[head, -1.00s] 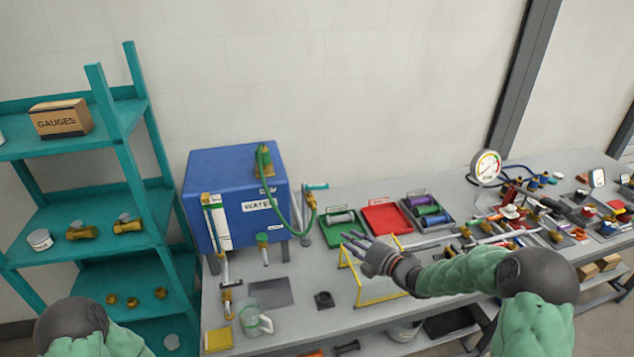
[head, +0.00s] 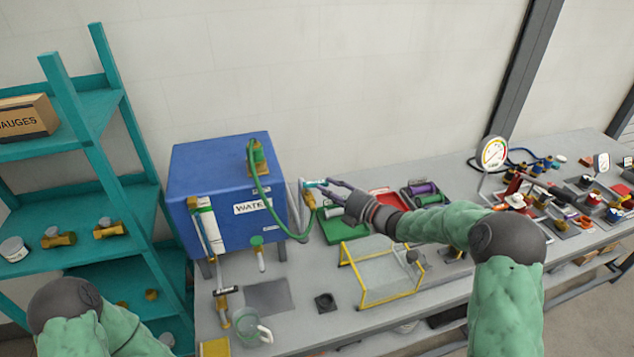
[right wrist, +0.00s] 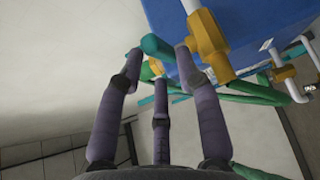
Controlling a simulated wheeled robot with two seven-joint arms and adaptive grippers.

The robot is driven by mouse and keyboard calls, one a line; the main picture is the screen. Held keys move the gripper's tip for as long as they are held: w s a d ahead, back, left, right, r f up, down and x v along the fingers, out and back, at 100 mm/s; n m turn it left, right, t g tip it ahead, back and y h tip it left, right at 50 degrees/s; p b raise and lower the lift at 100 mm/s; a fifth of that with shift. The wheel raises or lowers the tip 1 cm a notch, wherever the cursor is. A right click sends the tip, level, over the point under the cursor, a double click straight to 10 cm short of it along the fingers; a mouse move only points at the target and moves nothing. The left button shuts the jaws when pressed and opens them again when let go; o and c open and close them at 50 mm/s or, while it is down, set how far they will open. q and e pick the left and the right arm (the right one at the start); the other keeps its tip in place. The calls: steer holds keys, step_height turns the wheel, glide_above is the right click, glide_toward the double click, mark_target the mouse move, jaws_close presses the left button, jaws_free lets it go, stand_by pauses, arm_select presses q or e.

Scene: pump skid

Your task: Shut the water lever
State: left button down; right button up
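The blue water tank (head: 225,172) with a "WATER" label stands on the grey bench. A brass valve (head: 308,199) with a teal lever (head: 314,183) stands just right of the tank, beside a green hose (head: 268,205). My right gripper (head: 331,187) is at the lever's right end with its fingers spread. In the right wrist view, the teal lever (right wrist: 157,46) lies between the open fingertips (right wrist: 159,62), and the brass valve (right wrist: 208,42) is just to their right. I cannot tell whether a finger touches the lever. My left gripper is out of view.
A green tray (head: 340,231) and a yellow-framed clear guard (head: 382,274) are below my right forearm. A glass jug (head: 250,327) stands near the front edge. A teal shelf (head: 75,205) is at the left. A pressure gauge (head: 494,152) stands at the right.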

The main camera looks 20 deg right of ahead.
mark_target(317, 182)
steer(key=shift+x, duration=2.35)
steer(key=shift+d, duration=0.1)
jaws_close()
